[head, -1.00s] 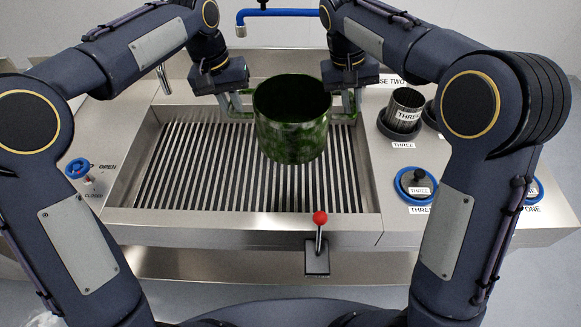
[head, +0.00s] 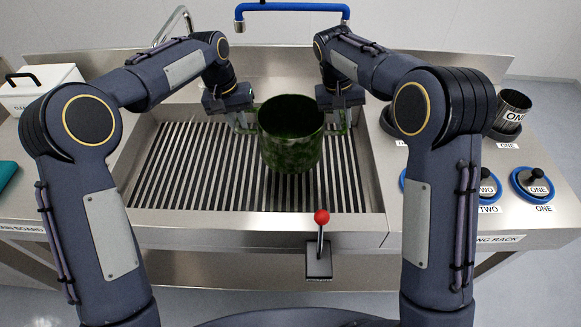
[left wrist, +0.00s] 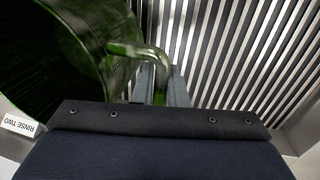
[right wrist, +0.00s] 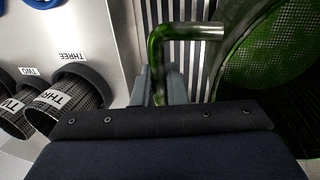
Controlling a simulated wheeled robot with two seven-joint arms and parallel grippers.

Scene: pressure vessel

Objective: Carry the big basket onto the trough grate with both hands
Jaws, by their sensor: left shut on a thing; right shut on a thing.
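The big basket (head: 290,140) is a dark green, dirty-looking cylinder with a side handle at left and right. It is over the trough grate (head: 190,175), right of its middle. Whether its bottom touches the bars cannot be told. My left gripper (head: 243,122) is shut on its left handle, which shows in the left wrist view (left wrist: 140,50). My right gripper (head: 340,112) is shut on its right handle, which shows in the right wrist view (right wrist: 185,32). The basket looks upright.
A red-knobbed lever (head: 321,218) stands at the trough's front. A blue tap pipe (head: 290,7) crosses behind. Small mesh baskets, one of them at the back right (head: 513,110), and lids with blue rims (head: 533,183) are on the right counter. A white box (head: 40,88) stands at the left.

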